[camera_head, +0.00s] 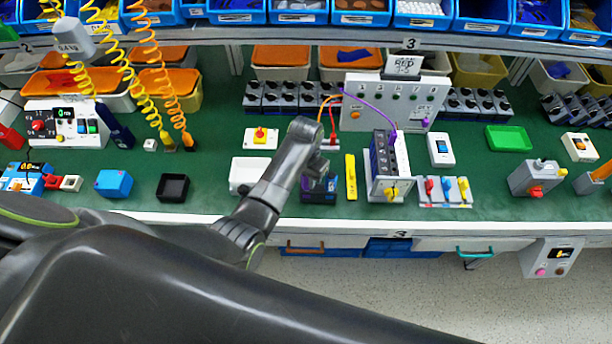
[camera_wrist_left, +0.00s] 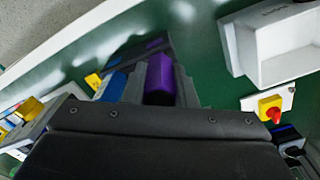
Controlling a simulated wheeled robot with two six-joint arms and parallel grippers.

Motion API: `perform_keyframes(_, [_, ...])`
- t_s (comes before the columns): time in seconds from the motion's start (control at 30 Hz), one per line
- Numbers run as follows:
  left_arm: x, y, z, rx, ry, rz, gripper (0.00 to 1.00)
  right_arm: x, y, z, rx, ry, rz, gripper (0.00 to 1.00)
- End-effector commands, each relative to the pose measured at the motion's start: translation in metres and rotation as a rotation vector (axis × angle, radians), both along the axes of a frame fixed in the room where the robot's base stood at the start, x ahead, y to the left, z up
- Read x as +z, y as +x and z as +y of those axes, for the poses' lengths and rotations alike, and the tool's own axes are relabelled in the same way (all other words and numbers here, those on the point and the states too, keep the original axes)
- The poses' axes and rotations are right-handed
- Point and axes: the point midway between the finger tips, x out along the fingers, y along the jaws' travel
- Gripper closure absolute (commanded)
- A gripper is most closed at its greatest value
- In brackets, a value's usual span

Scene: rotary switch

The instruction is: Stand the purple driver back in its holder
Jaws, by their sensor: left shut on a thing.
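My left gripper (camera_head: 316,166) is low over the front of the green bench, above a dark holder (camera_head: 318,197). In the left wrist view, the purple driver's handle (camera_wrist_left: 160,80) is between the gripper's fingers, which are shut on it. Part of the dark holder shows just beyond it in the left wrist view (camera_wrist_left: 128,54), with a purple patch on it. The driver's lower end is hidden, so I cannot tell whether it is in the holder or above it. My right gripper is out of view.
A white bin (camera_head: 244,175) stands left of the holder. A yellow bar (camera_head: 351,177) and a grey module with a yellow knob (camera_head: 388,178) stand to its right. A black box (camera_head: 172,187) is further left. The bench's white front edge (camera_head: 300,224) is close.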

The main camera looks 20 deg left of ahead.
Motion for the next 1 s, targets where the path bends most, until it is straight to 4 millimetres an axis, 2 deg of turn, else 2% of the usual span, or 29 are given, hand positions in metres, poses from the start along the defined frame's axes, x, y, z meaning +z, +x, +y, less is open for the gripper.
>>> perform_keyframes(0.27, [-0.008, 0.0, 0.0, 0.0, 0.0, 0.0, 1.0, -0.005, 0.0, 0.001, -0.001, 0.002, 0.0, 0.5])
perform_keyframes(0.3, [-0.007, 0.0, 0.0, 0.0, 0.0, -0.001, 0.7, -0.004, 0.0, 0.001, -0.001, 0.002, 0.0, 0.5])
perform_keyframes(0.47, [-0.007, 0.0, 0.0, 0.0, 0.0, -0.001, 0.5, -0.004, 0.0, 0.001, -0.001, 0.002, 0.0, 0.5])
perform_keyframes(0.77, [-0.006, 0.0, 0.0, 0.0, 0.0, 0.0, 0.5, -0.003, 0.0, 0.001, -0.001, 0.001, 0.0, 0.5])
perform_keyframes(1.0, [0.015, 0.003, 0.001, 0.0, 0.001, -0.001, 0.5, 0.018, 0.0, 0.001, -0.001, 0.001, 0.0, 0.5])
